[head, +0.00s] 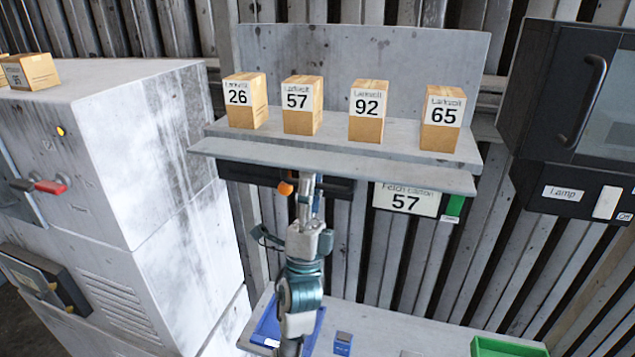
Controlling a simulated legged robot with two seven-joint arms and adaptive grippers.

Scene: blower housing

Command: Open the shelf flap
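The shelf (400,137) is grey, with a tall back panel. The flap (400,172) is a long grey strip along its front edge; it lies low, and the cartons behind it show in full. Cartons 26 (245,103), 57 (302,108), 92 (368,113) and 65 (443,108) stand upright in a row on the shelf. My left gripper (309,190) points up just below the flap's front edge, left of its middle. I cannot tell whether it touches the flap or whether its fingers are apart. My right gripper is not in view.
An orange knob (286,188) is beside my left gripper under the shelf. A sign (406,200) reads "Fetch carton 57". A grey cabinet (150,150) stands left, a black lamp unit (575,110) right. Below is a bench (385,325) with blue and green trays.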

